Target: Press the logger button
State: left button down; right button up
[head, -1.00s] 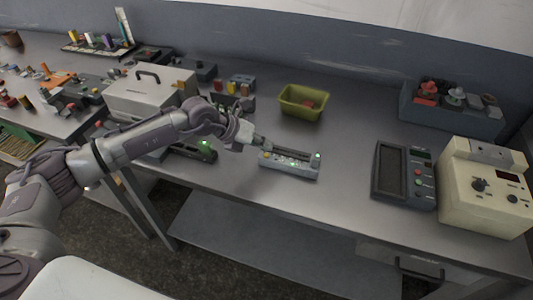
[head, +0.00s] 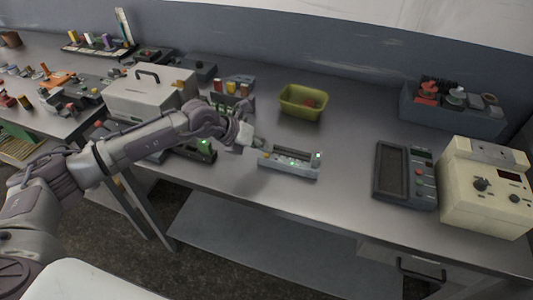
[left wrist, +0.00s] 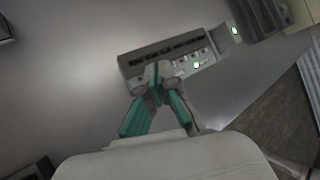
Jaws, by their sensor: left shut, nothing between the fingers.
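The logger seems to be the small grey box (head: 289,161) with a slotted top and a row of small buttons and lights, near the front edge of the bench. A green light shows near its middle. In the left wrist view the box (left wrist: 140,62) lies just beyond the fingers, with green lights toward its right. My left gripper (head: 252,139) is shut and empty at the box's left end. Its fingertips (left wrist: 157,72) overlap the box's front edge in the wrist view; I cannot tell whether they touch. My right gripper is not in view.
An olive bin (head: 303,103) stands behind the box. A grey case (head: 150,95) and a dark device (head: 196,149) are at left. The bench between box and handheld device is clear.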

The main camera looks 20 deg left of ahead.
aim_at(264, 154)
pick_arm(q)
jog(key=shift+f+b, duration=0.3)
jog(key=shift+f, duration=0.15)
jog(key=shift+r, duration=0.1)
jog(key=shift+r+p, duration=0.7)
jog(key=shift+r, duration=0.15)
notch_tip(264, 154, up, 6)
jog(key=p, duration=0.4)
dwell(0.6)
